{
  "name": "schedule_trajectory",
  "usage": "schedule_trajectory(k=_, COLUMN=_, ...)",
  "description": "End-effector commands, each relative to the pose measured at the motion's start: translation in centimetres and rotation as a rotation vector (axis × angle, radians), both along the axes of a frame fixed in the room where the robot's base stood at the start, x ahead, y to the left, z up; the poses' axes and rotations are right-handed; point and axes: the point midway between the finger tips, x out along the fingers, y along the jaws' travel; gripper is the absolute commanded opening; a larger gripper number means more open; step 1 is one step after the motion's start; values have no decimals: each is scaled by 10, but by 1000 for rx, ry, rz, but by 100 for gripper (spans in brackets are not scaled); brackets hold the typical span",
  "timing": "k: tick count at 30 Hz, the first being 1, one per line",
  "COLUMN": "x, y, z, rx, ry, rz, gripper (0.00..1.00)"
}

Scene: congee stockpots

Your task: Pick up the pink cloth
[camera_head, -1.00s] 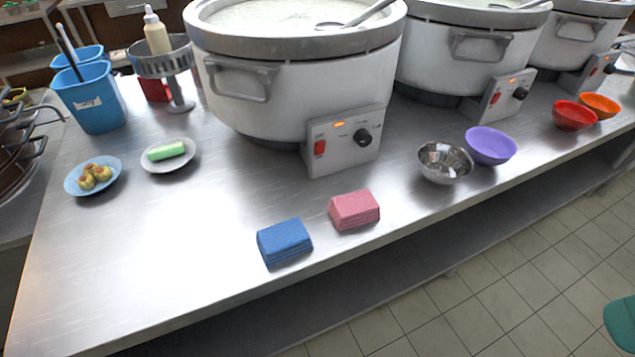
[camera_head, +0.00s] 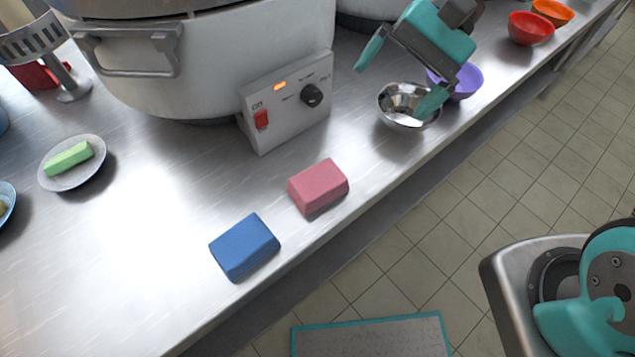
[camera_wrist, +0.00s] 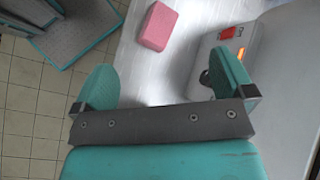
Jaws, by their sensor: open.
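The pink cloth (camera_head: 318,186) is a folded block lying flat on the steel counter, near its front edge. It also shows in the wrist view (camera_wrist: 157,26), beyond and between my fingers. My gripper (camera_head: 402,77) is teal and grey, open and empty. In the head view it is above and to the right of the cloth, over the metal bowl. In the wrist view its two teal fingers (camera_wrist: 166,84) are spread wide, with the cloth clear of them.
A blue folded cloth (camera_head: 244,247) lies left of the pink one. A white stockpot with a control box (camera_head: 289,101) stands behind. A metal bowl (camera_head: 396,108) and a purple bowl (camera_head: 466,82) stand to the right. A plate (camera_head: 60,176) holds a green block.

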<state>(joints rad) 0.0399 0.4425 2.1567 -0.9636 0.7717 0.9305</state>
Motion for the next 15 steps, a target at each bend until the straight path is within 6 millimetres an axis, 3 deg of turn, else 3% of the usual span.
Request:
schedule_trajectory(k=1, x=13, y=-8, z=-23, rx=10, ry=113, rz=-81, gripper=100)
schedule_trajectory(k=6, x=39, y=-30, z=-70, rx=35, ry=439, rz=-293, gripper=100)
schedule_trajectory(k=9, x=45, y=-40, z=-89, rx=44, ry=570, rz=-366, gripper=100)
schedule_trajectory(k=15, x=46, y=-44, z=-107, rx=50, ry=685, rz=-423, gripper=100)
